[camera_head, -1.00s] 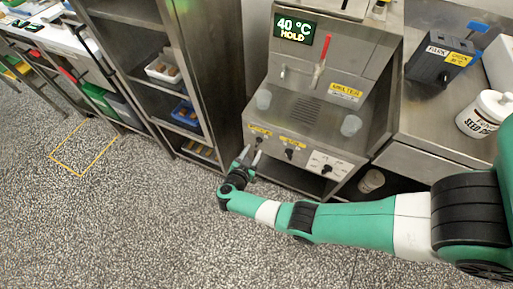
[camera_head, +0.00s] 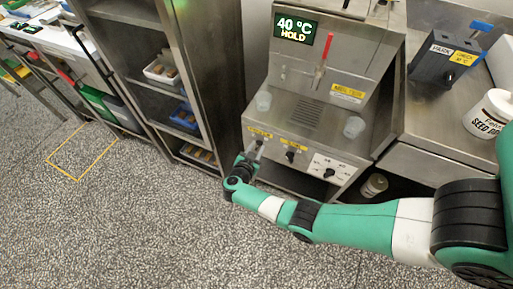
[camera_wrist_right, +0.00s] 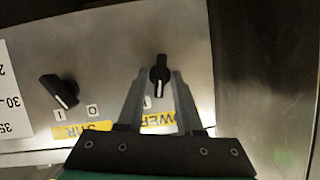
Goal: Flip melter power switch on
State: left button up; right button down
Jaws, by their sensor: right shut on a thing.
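The melter (camera_head: 325,75) is a steel machine with a sloped front and a display reading 40 °C HOLD. Its power switch is a black rotary knob (camera_wrist_right: 159,75) above a yellow POWER label (camera_wrist_right: 160,119) in the right wrist view. My right gripper (camera_wrist_right: 160,78) has its two fingers on either side of this knob and is shut on it. My left gripper is not in view.
A second black knob with a STIR label (camera_wrist_right: 60,91) sits beside the power knob. A dial knob (camera_head: 329,172) is on a white scale plate further right. A steel shelf rack (camera_head: 215,80) stands close on the left. The floor in front is clear.

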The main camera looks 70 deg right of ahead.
jog(key=shift+s+r+m+p, duration=0.15)
jog(key=shift+m+p, duration=0.15)
jog(key=shift+p, duration=0.35)
jog(key=shift+m+t+p, duration=0.3)
jog(key=shift+t+p, duration=0.05)
jog(key=shift+t, duration=0.15)
jog(key=shift+f+m+t, duration=0.25)
jog(key=shift+m+t, duration=0.15)
jog(key=shift+m, duration=0.2)
jog(key=c, duration=0.9)
grip_release()
jog(key=shift+a+r, duration=0.1)
